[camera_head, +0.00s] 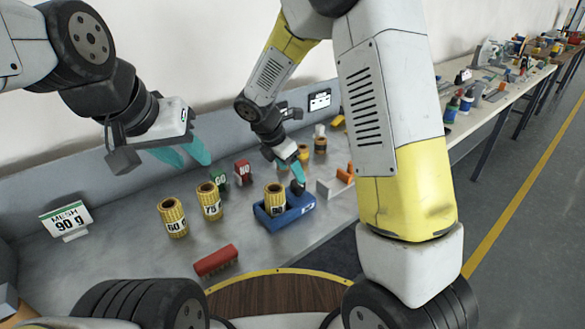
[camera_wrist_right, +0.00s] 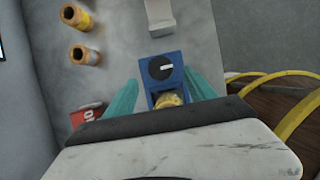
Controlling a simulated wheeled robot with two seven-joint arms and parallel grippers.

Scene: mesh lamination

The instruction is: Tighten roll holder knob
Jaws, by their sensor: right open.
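The blue roll holder (camera_head: 270,222) stands on the grey bench with a yellow mesh roll (camera_head: 275,196) upright in it. Its round black knob (camera_head: 298,188) is at the holder's right end. In the right wrist view the knob (camera_wrist_right: 160,67) shows a white mark on top, and the roll (camera_wrist_right: 168,99) is partly hidden by my wrist. My right gripper (camera_wrist_right: 162,77) is open, its teal fingers on either side of the holder; I cannot tell whether they touch it. In the head view it is above the knob (camera_head: 299,175). My left gripper (camera_head: 186,153) is open and empty, above the bench.
Two yellow rolls (camera_head: 173,217) (camera_head: 210,201) marked 60 and 75 stand left of the holder. A MESH 90 g sign (camera_head: 66,221), red block (camera_head: 216,260), GO and NO boxes (camera_head: 243,172), and a white-orange fixture (camera_head: 336,187) surround them.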

